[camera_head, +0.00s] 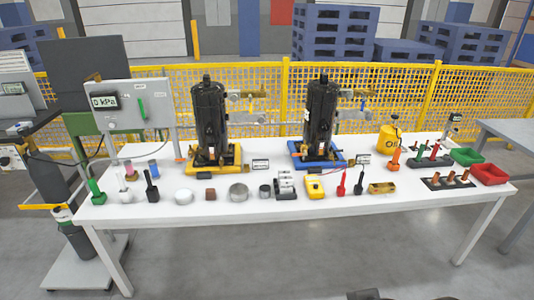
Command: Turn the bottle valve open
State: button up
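A dark grey gas bottle (52,172) stands on a trolley at the far left, beside the table. I cannot tell which bottle the task means, and the valve handles are too small to read as open or shut.
A white table (250,208) holds two black compressors (208,120) (320,115), a 0 kPa gauge panel (130,112), several tools and parts, and green and red bins (489,174). Yellow mesh fencing (255,90) runs behind. The floor in front (290,255) looks clear.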

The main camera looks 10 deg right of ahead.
aim_at(24, 131)
jog(key=i+l+u, duration=0.2)
jog(key=l+u, duration=0.3)
jog(key=l, duration=0.35)
jog(key=l+u, duration=0.45)
jog(key=l, duration=0.4)
jog(key=i, duration=1)
jog(key=j+z, duration=0.2)
jog(key=j, duration=0.4)
jog(key=j+z, duration=0.15)
jog(key=j, duration=0.4)
jog(key=k+j+z, duration=0.2)
jog(key=j, duration=0.35)
jog(key=j+z, duration=0.2)
jog(key=j, duration=0.4)
jog(key=k+j+z, duration=0.2)
jog(key=j, duration=0.3)
jog(key=k+j+z, duration=0.15)
jog(key=j, duration=0.4)
jog(key=k+j+z, duration=0.2)
jog(key=j, duration=0.3)
jog(key=k+j+z, duration=0.2)
jog(key=j, duration=0.25)
jog(key=u, duration=1.45)
